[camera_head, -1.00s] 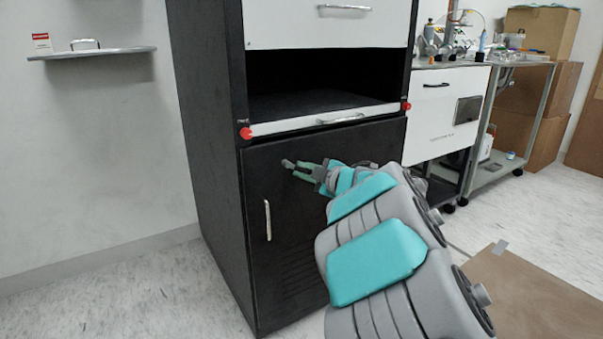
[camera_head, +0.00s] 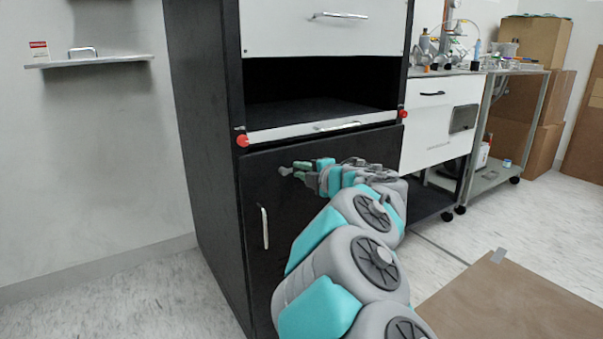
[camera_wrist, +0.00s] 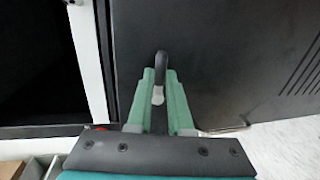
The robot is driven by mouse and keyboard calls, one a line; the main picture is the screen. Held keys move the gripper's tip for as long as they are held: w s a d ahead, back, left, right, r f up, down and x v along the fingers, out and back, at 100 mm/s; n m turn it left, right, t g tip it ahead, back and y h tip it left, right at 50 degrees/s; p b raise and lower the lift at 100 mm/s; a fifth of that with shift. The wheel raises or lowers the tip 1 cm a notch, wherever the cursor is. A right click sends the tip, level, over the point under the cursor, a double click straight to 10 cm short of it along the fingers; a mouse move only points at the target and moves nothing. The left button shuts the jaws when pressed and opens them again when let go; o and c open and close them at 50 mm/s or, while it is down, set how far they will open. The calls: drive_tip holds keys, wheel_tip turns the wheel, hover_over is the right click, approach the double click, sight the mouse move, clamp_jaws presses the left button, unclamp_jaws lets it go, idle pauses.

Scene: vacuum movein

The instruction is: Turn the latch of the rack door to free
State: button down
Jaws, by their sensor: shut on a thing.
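The rack door (camera_head: 225,205) is the black lower door of the tall rack and looks closed. A small dark grey lever with a pale end, which appears to be its latch (camera_wrist: 159,70), stands out from the door's upper part. Its tip (camera_head: 285,171) also shows in the head view. My gripper (camera_wrist: 160,90) has its two green fingers on either side of the lever and is shut on it. In the head view my gripper (camera_head: 303,169) is side-on against the door. My arm hides the door's right part.
A silver upright handle (camera_head: 264,227) is on the door's left side. Red knobs (camera_head: 242,140) (camera_head: 403,114) sit at both ends of the white shelf bar (camera_head: 285,133) above. A white drawer cabinet (camera_head: 440,120) stands right. Pale floor at the left is clear.

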idle(0.3)
drive_tip(key=c, duration=0.8)
unclamp_jaws()
drive_tip(key=shift+c, duration=0.2)
drive_tip(key=shift+s+d, duration=0.1)
drive_tip(key=v, duration=0.7)
drive_tip(key=shift+s, duration=0.25)
drive_tip(key=shift+d, duration=0.1)
